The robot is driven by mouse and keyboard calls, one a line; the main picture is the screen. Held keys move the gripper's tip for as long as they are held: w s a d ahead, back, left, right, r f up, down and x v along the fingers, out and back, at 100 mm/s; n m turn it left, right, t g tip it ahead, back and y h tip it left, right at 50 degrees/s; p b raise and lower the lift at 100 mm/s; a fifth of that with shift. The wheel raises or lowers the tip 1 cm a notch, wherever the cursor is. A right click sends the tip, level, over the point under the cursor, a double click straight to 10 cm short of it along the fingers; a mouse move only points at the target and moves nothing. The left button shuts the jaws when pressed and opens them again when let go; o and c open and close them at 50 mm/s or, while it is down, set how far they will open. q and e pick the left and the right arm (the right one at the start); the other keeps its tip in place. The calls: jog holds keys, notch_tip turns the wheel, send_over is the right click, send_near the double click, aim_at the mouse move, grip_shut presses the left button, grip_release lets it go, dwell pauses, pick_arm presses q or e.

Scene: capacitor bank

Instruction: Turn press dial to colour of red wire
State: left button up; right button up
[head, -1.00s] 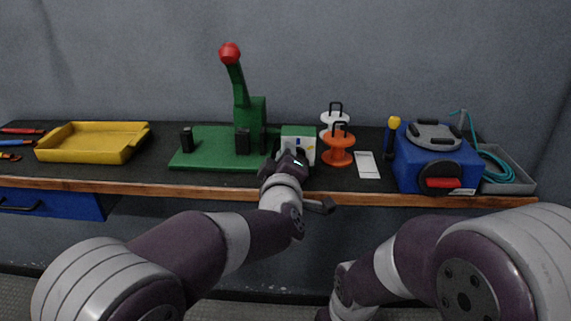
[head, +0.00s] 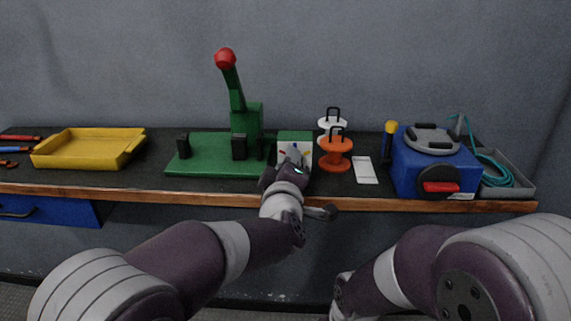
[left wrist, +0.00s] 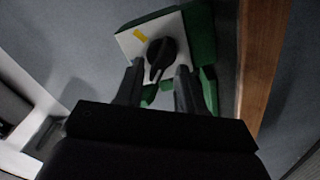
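The green press (head: 210,156) stands on the bench with its lever raised and a red ball (head: 225,58) on top. At its right end is a green box (head: 295,136) with a white front bearing small coloured marks. In the left wrist view the black dial (left wrist: 160,55) sits on this white face, near a yellow mark (left wrist: 139,36). My left gripper (head: 291,160) is at the box front. In the wrist view its open fingers (left wrist: 158,72) stand either side of the dial's lower part; contact cannot be told. My right gripper is out of view. I cannot make out a red wire.
Right of the box stand an orange spool (head: 335,153), a white spool (head: 331,124), a white card (head: 364,170), a yellow-topped tool (head: 390,140) and a blue machine (head: 430,168). A grey tray (head: 521,190) holds teal cable. A yellow tray (head: 85,148) is left.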

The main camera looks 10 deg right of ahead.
pick_arm(q)
jog(key=shift+a+r, duration=0.1)
jog(key=shift+a, duration=0.05)
jog(key=shift+s+a, duration=0.1)
jog(key=shift+s, duration=0.1)
jog(key=b+v, duration=0.2)
jog(key=v, duration=1)
